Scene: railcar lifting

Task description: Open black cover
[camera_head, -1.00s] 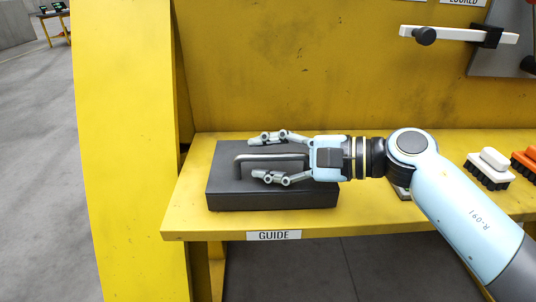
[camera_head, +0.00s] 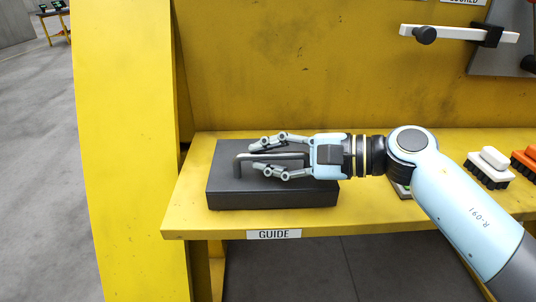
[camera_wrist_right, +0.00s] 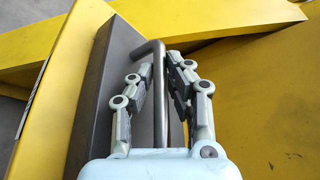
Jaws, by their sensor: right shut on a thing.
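The black cover (camera_head: 225,185) is a dark, low box shape lying flat on the yellow shelf, with a grey bar handle (camera_head: 243,158) on its top. My right gripper (camera_head: 262,156) reaches in from the right, over the cover. Its fingers are closed around the handle, one on each side. In the right wrist view the handle (camera_wrist_right: 158,75) runs between the two fingers of the gripper (camera_wrist_right: 156,70), and the dark cover (camera_wrist_right: 112,85) lies below. My left gripper is not in view.
The yellow shelf (camera_head: 185,205) carries a "GUIDE" label (camera_head: 273,235) on its front edge. White (camera_head: 490,165) and orange (camera_head: 526,160) brush-like things stand at the right. A white lever (camera_head: 460,34) is on the back wall. The shelf left of the cover is clear.

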